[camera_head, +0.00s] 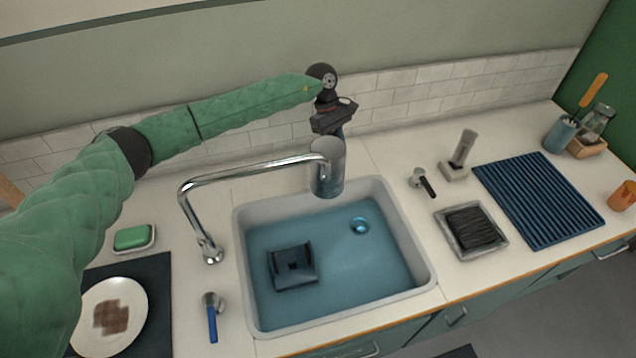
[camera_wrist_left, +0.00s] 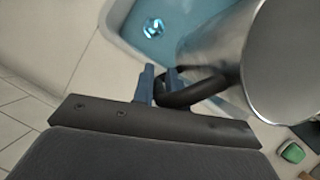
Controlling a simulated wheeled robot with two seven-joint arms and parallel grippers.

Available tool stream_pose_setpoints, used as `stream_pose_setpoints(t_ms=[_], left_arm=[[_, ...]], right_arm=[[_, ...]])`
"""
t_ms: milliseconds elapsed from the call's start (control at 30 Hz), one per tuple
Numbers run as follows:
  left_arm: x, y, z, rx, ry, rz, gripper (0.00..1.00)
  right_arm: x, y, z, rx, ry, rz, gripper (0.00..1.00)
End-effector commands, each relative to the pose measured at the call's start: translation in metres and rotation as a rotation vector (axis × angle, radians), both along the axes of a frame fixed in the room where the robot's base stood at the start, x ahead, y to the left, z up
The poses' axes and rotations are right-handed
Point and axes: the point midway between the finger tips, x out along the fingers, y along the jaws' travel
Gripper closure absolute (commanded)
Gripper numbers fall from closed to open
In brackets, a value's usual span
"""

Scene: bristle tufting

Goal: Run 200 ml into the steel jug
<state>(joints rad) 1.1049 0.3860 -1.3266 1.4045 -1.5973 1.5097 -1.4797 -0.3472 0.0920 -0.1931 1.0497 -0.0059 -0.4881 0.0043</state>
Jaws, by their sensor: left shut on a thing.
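The steel jug (camera_head: 328,180) is at the back of the sink, close to the end of the chrome spout (camera_head: 255,170). My left gripper (camera_head: 340,130) reaches over from behind it. In the left wrist view, the blue fingers of my left gripper (camera_wrist_left: 160,84) are shut on the jug's black handle (camera_wrist_left: 192,92); the jug (camera_wrist_left: 215,52) fills the upper right. The inside of the jug and its water level cannot be seen. No water stream shows clearly. My right gripper is not in view.
The blue sink basin (camera_head: 335,292) holds a dark block-like item (camera_head: 293,267) and has a shiny drain (camera_head: 360,226). A green soap (camera_head: 132,237) and a plate (camera_head: 130,335) lie left. A grey tray (camera_head: 492,240), blue ribbed mat (camera_head: 540,195) and blue cup (camera_head: 560,135) are right.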

Motion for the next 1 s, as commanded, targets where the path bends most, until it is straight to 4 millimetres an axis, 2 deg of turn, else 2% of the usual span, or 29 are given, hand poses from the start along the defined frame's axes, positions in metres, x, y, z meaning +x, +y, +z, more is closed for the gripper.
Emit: stream_pose_setpoints(t_ms=[500,833,867,1000], left_arm=[[0.000,0.000,-0.053,0.001,0.002,0.000,1.00],[0.000,0.001,-0.059,0.001,0.001,0.000,1.00],[0.000,0.001,-0.059,0.002,0.001,0.000,1.00],[0.000,0.001,-0.059,0.002,0.001,0.000,1.00]], right_arm=[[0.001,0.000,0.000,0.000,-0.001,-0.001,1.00],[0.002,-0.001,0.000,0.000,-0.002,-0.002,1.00],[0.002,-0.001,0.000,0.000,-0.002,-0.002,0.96],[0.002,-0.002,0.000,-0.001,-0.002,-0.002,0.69]])
